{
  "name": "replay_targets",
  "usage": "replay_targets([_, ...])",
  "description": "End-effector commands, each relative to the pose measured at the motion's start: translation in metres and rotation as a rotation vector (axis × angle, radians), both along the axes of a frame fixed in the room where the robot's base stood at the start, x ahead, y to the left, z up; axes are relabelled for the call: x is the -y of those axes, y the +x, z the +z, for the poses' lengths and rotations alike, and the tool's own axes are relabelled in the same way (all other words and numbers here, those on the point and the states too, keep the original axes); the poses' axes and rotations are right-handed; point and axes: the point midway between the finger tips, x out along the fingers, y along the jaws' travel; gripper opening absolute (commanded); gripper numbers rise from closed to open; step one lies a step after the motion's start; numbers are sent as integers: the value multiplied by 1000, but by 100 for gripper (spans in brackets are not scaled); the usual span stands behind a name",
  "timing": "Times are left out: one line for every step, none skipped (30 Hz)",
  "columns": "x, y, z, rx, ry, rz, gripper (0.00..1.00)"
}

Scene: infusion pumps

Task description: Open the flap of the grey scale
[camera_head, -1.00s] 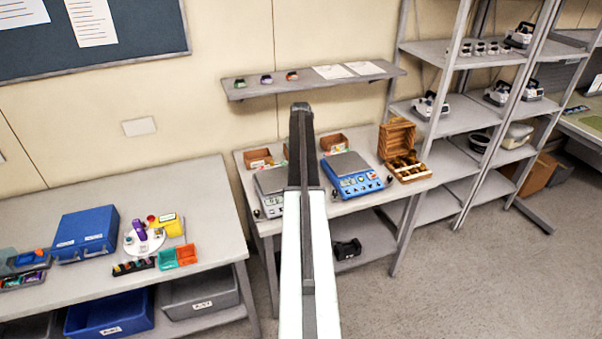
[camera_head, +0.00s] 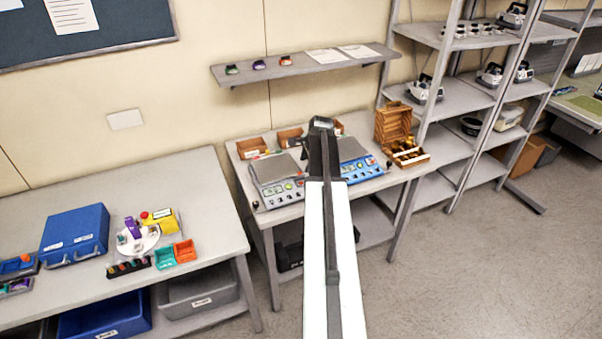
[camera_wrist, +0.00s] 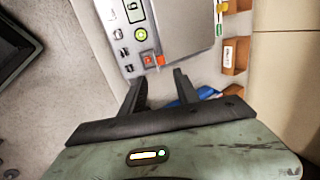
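The grey scale (camera_head: 277,168) stands on the right-hand table, with a flat grey plate and a front panel of buttons. My arm covers part of its right side. In the wrist view the grey scale (camera_wrist: 180,28) fills the upper middle, with a display, a green round button and small red-orange parts at its edge. I cannot make out which part is the flap. My gripper (camera_wrist: 158,85) is open, its two dark fingers apart beside the scale's edge, with nothing seen between them. In the head view my gripper (camera_head: 322,126) is end-on and its fingers are unclear.
A blue scale (camera_head: 362,168) stands right of the grey one, partly behind my arm. Small brown bins (camera_head: 251,147) line the table's back. An open wooden box (camera_head: 393,124) stands at the right. A wall shelf (camera_head: 305,65) hangs above. Floor to the right is clear.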

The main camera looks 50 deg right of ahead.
Motion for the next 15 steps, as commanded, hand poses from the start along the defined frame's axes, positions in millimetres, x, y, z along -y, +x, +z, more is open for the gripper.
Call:
replay_targets([-3, 5, -6, 0, 0, 7, 37])
replay_targets([-4, 8, -9, 0, 0, 10, 37])
replay_targets([-5, 11, -13, -1, 0, 13, 37])
replay_targets([-5, 14, -18, -1, 0, 15, 37])
replay_targets([-6, 17, -22, -1, 0, 17, 37])
replay_targets([-6, 21, -29, -1, 0, 20, 37])
replay_targets([-6, 24, -34, -1, 0, 22, 37])
replay_targets([-6, 27, -40, -1, -1, 23, 37])
replay_targets([-5, 31, -47, -1, -1, 25, 37])
replay_targets([-5, 33, -52, -1, -1, 25, 37])
replay_targets([-4, 36, -57, -2, -1, 26, 37])
replay_targets([-3, 39, -63, -1, 0, 26, 37])
replay_targets([-3, 41, -66, -1, 0, 26, 37])
replay_targets([-2, 42, -68, -1, 0, 26, 37])
replay_targets([-2, 44, -70, -1, 0, 26, 37])
